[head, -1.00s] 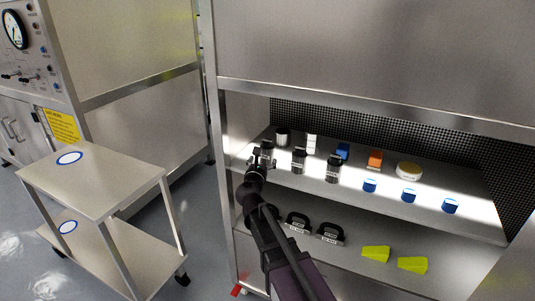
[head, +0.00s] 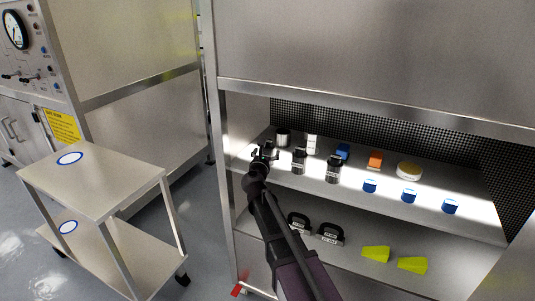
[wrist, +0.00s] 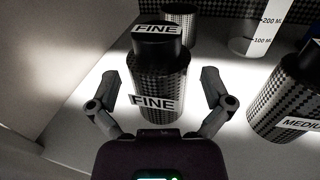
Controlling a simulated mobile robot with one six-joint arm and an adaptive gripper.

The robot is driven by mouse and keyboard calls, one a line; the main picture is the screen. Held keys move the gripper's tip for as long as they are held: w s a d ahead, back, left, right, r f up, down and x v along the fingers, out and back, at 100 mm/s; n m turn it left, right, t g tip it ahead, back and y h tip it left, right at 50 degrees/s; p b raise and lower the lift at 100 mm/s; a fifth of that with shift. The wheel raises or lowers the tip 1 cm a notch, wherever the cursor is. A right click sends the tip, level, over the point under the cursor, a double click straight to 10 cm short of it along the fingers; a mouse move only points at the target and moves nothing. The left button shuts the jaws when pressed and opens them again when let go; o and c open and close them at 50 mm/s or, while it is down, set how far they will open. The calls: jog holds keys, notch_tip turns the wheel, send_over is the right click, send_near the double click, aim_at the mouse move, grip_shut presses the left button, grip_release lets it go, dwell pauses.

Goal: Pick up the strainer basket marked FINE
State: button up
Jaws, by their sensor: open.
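The strainer basket marked FINE (wrist: 158,82) stands upright in the middle of the wrist view, a dark checkered cylinder with a black top and white FINE labels on its top and front. My gripper (wrist: 160,88) is open, with one finger on each side of the basket and gaps still visible. In the head view my gripper (head: 264,153) is at the left end of the upper shelf and largely hides this basket. Another basket (wrist: 282,105), its label partly cut off and starting MEDIU, stands to the right; it also shows in the head view (head: 300,160).
A dark basket (head: 333,170), a grey cylinder (head: 282,138), a graduated beaker (wrist: 248,38), blue and orange blocks and several blue caps (head: 369,186) share the upper shelf (head: 290,182). The cabinet's left wall is close to my gripper. A two-tier cart (head: 92,182) stands left.

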aim_at(268, 147)
jog(key=shift+x, duration=1.6)
jog(key=c, duration=1.1)
